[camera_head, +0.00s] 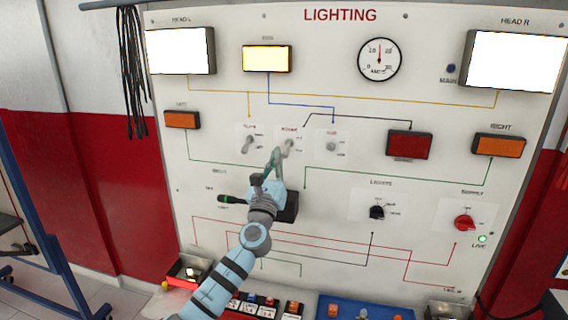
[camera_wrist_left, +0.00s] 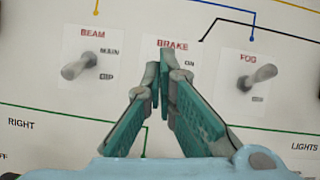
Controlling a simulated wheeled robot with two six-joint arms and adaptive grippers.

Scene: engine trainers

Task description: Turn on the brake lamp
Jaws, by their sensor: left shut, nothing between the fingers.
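The brake lamp (camera_head: 410,144) is a dark red, unlit rectangle at the right middle of the white lighting board. The brake switch (camera_head: 289,146) is a small grey toggle between the beam and fog toggles in the head view. Its BRAKE label plate (camera_wrist_left: 172,44) shows in the wrist view, with ON at its upper right. My left gripper (camera_head: 277,156) is shut and empty, its tips at the brake toggle. In the wrist view the closed fingertips (camera_wrist_left: 166,78) cover most of that toggle, so I cannot tell its position there or whether they touch it.
The beam toggle (camera_wrist_left: 80,68) and fog toggle (camera_wrist_left: 258,77) flank the fingers closely. The fog lamp (camera_head: 267,58) and both head lamps (camera_head: 181,51) glow. A turn stalk (camera_head: 232,199), the lights knob (camera_head: 377,212) and the red supply knob (camera_head: 465,222) sit lower on the board.

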